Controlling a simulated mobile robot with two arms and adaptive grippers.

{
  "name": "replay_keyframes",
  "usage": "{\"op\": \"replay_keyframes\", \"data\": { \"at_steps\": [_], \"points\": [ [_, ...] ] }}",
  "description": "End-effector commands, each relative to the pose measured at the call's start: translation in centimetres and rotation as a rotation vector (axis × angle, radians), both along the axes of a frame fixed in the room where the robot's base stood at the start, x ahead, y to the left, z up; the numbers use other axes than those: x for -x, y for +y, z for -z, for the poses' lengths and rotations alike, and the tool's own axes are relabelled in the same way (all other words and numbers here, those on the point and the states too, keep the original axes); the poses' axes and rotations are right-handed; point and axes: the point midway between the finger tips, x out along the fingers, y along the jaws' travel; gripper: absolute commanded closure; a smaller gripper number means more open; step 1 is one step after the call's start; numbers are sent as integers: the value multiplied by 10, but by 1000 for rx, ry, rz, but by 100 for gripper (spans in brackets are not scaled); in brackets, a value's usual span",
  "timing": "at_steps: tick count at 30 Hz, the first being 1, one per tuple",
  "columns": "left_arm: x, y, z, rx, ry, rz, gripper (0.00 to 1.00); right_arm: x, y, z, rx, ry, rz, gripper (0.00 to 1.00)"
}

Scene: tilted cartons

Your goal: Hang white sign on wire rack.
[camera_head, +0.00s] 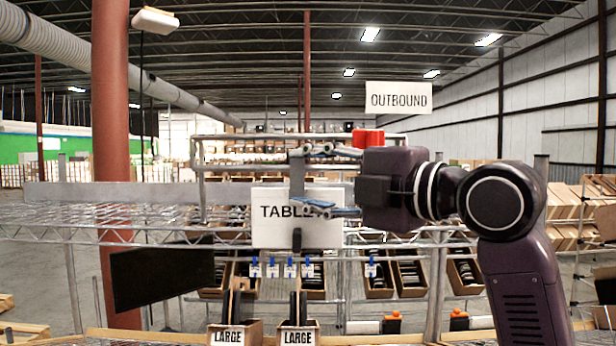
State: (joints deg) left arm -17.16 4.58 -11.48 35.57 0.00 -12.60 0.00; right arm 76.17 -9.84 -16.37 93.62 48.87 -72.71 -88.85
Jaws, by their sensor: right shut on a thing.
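A white sign (272,238) with black letters beginning "TABL" stands upright, facing me, in front of the wire rack (130,236). A grey upright piece (297,172) rises at its top edge, and a dark clip-like piece shows at its lower middle. I cannot tell whether the sign touches the rack. My left gripper is not in view.
Cartons marked "LARGE" (236,333) stand low in front, with blue-and-white tags (290,267) above them. A dark flat panel (160,277) is at lower left. A red-brown post (110,110) rises at left. An "OUTBOUND" sign (398,98) is higher up, right of centre.

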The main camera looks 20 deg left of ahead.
Motion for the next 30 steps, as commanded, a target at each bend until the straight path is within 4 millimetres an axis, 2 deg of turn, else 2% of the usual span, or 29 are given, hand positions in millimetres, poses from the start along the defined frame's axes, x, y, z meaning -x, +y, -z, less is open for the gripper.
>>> {"op": "replay_keyframes", "data": {
  "at_steps": [8,9,14,24,30],
  "points": [
    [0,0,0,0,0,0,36,-1,-1,1,1,0,4,97],
    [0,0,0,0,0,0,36,-1,-1,1,1,0,4,55],
    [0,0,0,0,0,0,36,-1,-1,1,1,0,3,38],
    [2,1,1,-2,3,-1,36,0,-3,1,1,0,3,36],
    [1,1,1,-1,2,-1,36,12,-27,1,1,-3,6,36]
  ]
}}
